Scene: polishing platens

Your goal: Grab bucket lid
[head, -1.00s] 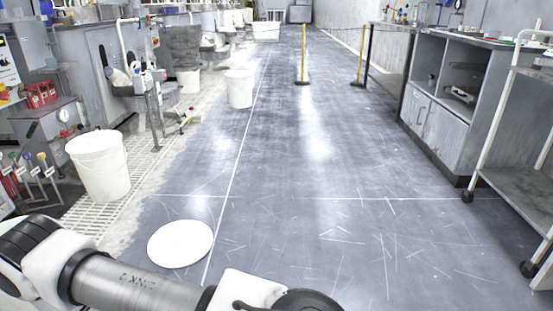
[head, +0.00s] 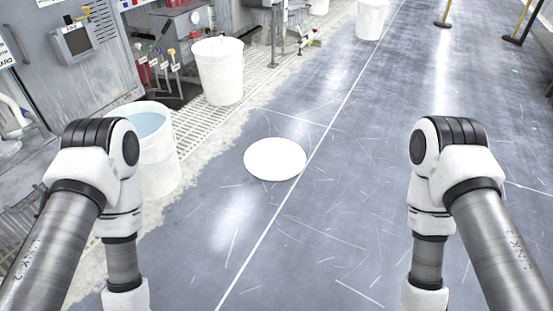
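The bucket lid (head: 275,159), a flat white disc, lies on the dark floor in the middle of the head view, just left of the white floor line. A white bucket (head: 160,160) with bluish liquid and an open top stands at the left, partly hidden by my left arm. Another white bucket (head: 219,73) stands farther back on the grating. Both my arms reach in from the lower corners and bend downward. Their grippers are below the picture's edge, so neither can be seen. No part of my arms shown touches the lid.
Machines and a grey cabinet (head: 70,45) line the left side, with small levers (head: 160,65) near the grating. A farther bucket (head: 371,18) and yellow posts (head: 447,12) stand at the back. The floor around the lid and to its right is clear.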

